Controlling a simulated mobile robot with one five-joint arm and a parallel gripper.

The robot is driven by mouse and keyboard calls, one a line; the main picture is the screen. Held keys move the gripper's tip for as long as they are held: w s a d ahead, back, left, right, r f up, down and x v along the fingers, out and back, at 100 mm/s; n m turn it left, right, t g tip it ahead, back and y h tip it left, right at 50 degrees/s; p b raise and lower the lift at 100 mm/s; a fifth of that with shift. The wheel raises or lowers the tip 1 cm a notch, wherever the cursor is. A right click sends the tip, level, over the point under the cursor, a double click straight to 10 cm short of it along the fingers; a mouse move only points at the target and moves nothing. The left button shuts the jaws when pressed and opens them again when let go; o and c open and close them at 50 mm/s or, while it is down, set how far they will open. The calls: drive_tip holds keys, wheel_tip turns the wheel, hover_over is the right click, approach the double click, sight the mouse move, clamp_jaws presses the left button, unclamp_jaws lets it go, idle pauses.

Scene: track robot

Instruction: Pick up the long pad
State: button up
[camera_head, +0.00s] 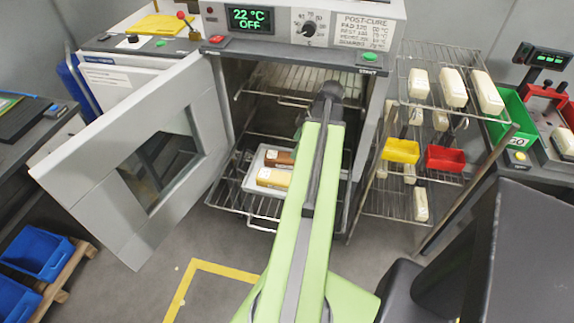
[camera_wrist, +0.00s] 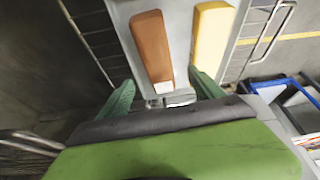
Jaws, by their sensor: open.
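Two pads lie side by side on a pale tray (camera_head: 249,182) on an oven shelf. One is brown (camera_head: 279,157) and one is yellow (camera_head: 272,177); which is the long pad I cannot tell for sure. The wrist view shows the brown pad (camera_wrist: 152,47) left of centre and the yellow pad (camera_wrist: 212,38) to the right, both beyond my fingers. My gripper (camera_wrist: 164,93) is open and empty, its green fingers apart at the near end of the pads. In the head view my arm hides most of the gripper.
The oven door (camera_head: 130,165) stands open to the left. A wire rack (camera_head: 385,205) on the right holds several cream pads, a yellow bin (camera_head: 400,151) and a red bin (camera_head: 445,158). Blue crates (camera_head: 38,257) sit at the lower left. Floor in front of the oven is clear.

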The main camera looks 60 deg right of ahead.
sight(288, 156)
drive_tip(key=b+x, duration=0.1)
drive_tip(key=x, duration=0.2)
drive_tip(key=shift+s+d, duration=0.1)
drive_tip(key=shift+s, duration=0.1)
drive_tip(key=shift+w+f+b, duration=0.15)
drive_tip(key=shift+f+b, duration=0.2)
drive_tip(key=shift+b, duration=0.1)
drive_tip(key=shift+w, duration=0.1)
drive_tip(key=b+x, duration=0.4)
drive_tip(key=x, duration=0.1)
drive_tip(key=shift+f+b, duration=0.1)
drive_tip(key=shift+b, duration=0.3)
drive_tip(key=c, duration=1.5)
wheel_tip(288, 156, up, 11)
drive_tip(key=p, duration=1)
drive_tip(key=shift+f+p, duration=0.2)
drive_tip(key=shift+p, duration=0.1)
drive_tip(key=shift+f, duration=0.1)
